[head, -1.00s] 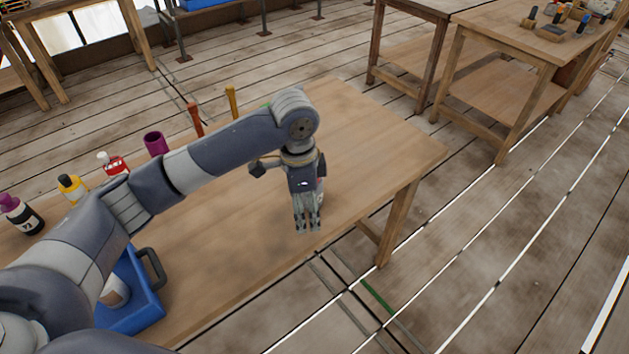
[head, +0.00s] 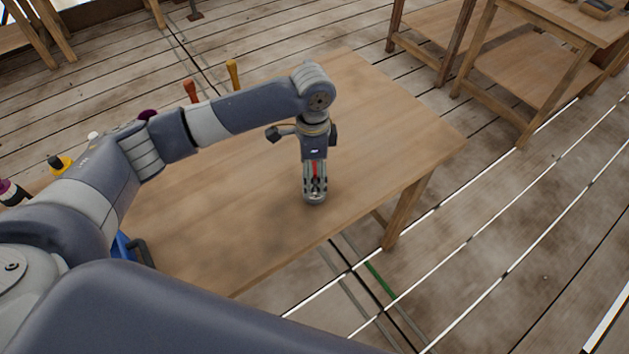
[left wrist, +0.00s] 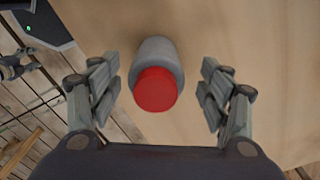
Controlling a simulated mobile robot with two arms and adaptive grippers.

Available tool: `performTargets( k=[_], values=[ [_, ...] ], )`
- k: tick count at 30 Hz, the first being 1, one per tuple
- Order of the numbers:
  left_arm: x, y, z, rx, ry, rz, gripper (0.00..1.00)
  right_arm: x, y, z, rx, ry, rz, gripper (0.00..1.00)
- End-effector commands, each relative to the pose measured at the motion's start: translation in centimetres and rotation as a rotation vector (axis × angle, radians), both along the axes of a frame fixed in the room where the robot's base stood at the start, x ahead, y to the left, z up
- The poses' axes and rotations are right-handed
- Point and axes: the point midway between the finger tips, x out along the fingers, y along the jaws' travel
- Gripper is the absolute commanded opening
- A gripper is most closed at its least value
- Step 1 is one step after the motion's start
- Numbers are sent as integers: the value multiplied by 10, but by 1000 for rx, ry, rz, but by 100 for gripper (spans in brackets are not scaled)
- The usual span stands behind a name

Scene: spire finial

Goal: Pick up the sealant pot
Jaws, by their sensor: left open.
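The sealant pot, a grey cylinder with a red cap (left wrist: 155,88), stands on the wooden table (head: 390,130). It lies between the two open fingers of my left gripper (left wrist: 160,84) in the left wrist view, with a gap on each side. In the head view, my left gripper (head: 314,193) points straight down over the pot near the table's front edge. The fingers hide most of the pot there, and only a bit of red (head: 315,171) shows between them.
A yellow bottle (head: 62,164) and a dark bottle (head: 12,192) are at the left. A blue tray (head: 122,248) is mostly hidden by my arm. The table right of the gripper is clear.

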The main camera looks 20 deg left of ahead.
Motion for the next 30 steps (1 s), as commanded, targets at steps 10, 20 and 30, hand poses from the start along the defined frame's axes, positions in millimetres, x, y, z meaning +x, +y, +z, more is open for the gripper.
performTargets(
  k=[10,20,30],
  values=[
    [-2,-4,-41,2,1,0,71,47,2,13,6,-71,0,53],
    [-2,-4,-41,1,0,-1,44,21,0,11,1,-32,0,53],
    [-2,-4,-41,0,0,-1,20,23,-1,11,0,-34,1,53]
  ],
)
